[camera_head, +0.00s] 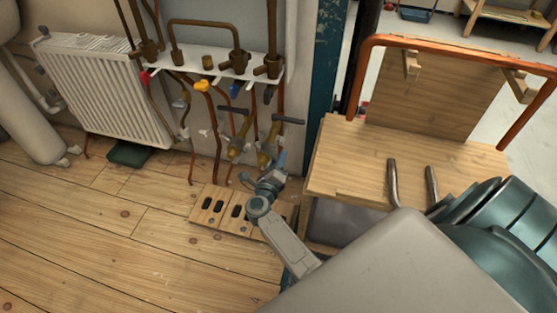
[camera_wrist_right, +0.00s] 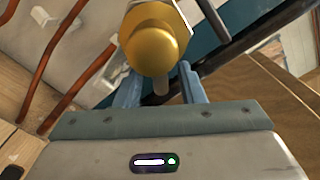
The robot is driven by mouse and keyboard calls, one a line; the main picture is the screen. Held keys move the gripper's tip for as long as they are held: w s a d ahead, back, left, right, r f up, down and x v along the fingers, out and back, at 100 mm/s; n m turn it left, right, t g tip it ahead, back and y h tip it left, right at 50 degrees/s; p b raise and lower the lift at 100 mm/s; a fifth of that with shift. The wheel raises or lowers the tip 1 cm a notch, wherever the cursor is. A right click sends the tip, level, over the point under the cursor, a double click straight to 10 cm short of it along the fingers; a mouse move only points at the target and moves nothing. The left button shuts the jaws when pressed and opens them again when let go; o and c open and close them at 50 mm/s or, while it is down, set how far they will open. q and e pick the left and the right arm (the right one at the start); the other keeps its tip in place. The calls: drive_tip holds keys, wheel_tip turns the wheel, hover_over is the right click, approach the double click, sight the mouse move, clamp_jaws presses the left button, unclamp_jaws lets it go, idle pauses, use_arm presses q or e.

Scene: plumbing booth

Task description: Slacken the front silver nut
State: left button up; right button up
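My right gripper (camera_head: 270,178) is low by the wall, at the lower end of the right-hand brass valve (camera_head: 265,159) with a dark T-handle. In the right wrist view its two blue fingers (camera_wrist_right: 160,82) stand apart below a rounded brass fitting (camera_wrist_right: 150,45). The fitting covers what lies between the fingertips, so I cannot tell whether they touch anything. A slim grey pin shows between the fingers. A pale metal hexagonal edge (camera_wrist_right: 187,10), maybe a nut, shows behind the fitting. No silver nut can be made out in the head view. My left gripper is out of view.
A second brass valve (camera_head: 238,142) stands just left. A slotted wooden board (camera_head: 222,208) lies below. Copper pipes run down the wall under a white manifold shelf (camera_head: 222,72). A white radiator (camera_head: 105,88) is at left and a wooden bench (camera_head: 345,160) at right.

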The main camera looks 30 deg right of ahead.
drive_tip(key=shift+w+d, duration=0.35)
drive_tip(key=shift+d, duration=0.1)
clamp_jaws()
